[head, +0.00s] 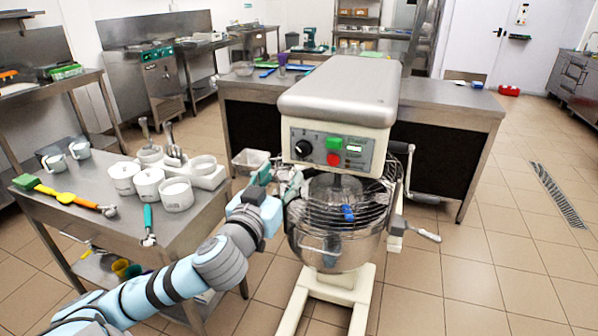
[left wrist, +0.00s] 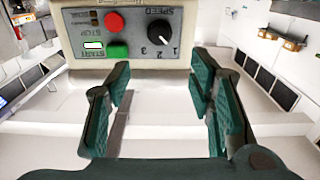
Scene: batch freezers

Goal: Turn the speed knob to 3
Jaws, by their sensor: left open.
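The black speed knob (head: 303,148) is at the left of the mixer's control panel in the head view. In the left wrist view the panel appears upside down. There the knob (left wrist: 161,36) has the marks 1, 2 and 3 below it, and its white line seems to point toward 1. My left gripper (head: 280,181) is below and slightly left of the panel. Its fingers (left wrist: 162,85) are spread apart with nothing between them, and the knob is beyond the gap, not touched. My right gripper is in neither view.
A green button (head: 333,143) and a red button (head: 333,159) sit right of the knob. The mixer's wire guard (head: 345,213) and steel bowl (head: 335,250) are below. A steel table (head: 95,225) with white containers stands at the left. Floor is open at the right.

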